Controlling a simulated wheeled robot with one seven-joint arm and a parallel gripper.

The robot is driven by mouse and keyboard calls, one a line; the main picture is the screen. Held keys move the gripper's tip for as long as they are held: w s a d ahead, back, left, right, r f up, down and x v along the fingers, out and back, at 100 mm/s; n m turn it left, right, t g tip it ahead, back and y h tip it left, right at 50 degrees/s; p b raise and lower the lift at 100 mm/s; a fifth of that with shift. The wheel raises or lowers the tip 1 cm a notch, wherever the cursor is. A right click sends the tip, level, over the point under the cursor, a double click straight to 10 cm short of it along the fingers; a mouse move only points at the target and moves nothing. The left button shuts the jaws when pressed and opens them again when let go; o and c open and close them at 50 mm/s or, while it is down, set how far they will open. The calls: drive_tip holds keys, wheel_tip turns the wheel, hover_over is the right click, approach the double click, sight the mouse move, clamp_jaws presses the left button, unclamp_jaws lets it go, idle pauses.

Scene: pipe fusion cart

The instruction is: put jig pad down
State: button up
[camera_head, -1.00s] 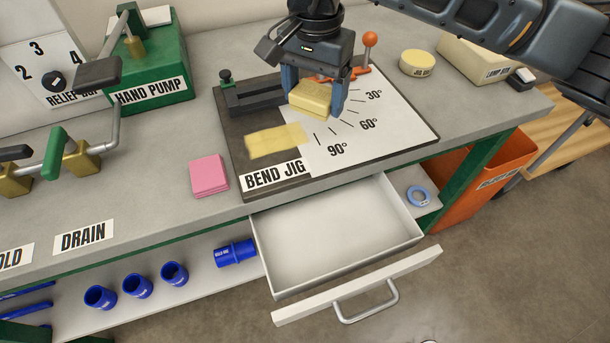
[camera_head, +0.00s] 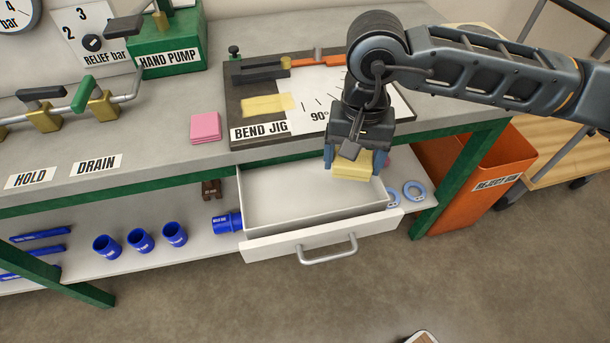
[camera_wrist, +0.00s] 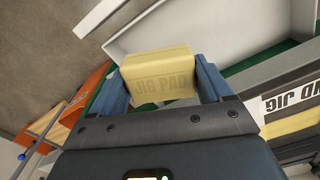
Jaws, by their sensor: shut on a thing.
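The jig pad (camera_head: 352,167) is a pale yellow block held between the fingers of my gripper (camera_head: 354,160). In the wrist view my gripper (camera_wrist: 161,86) is shut on the jig pad (camera_wrist: 162,78), and its "JIG PAD" lettering faces the camera. In the head view the pad shows over the right part of the open drawer (camera_head: 262,219), in front of the bench edge. The drawer looks empty where it is visible; my gripper and the pad hide its right back part.
The bend jig board (camera_head: 240,110) lies on the bench with a yellow patch (camera_head: 266,104) on it. A pink pad stack (camera_head: 205,127) sits to its left. Blue couplings (camera_head: 140,240) and light blue rings (camera_head: 413,191) are on the lower shelf. An orange reject bin (camera_head: 470,190) stands at right.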

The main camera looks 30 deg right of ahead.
drive_tip(key=p, duration=0.2)
hover_over(308, 189)
wheel_tip(308, 189, down, 5)
drive_tip(key=shift+r, duration=0.1)
drive_tip(key=shift+f, duration=2)
drive_tip(key=shift+f, duration=0.2)
drive_tip(key=o, duration=0.9)
drive_tip(key=shift+c, duration=0.2)
drive_tip(key=shift+r, duration=0.1)
wheel_tip(308, 189, up, 12)
drive_tip(key=b, duration=0.1)
drive_tip(key=shift+b, duration=0.3)
drive_tip(key=shift+r, duration=0.1)
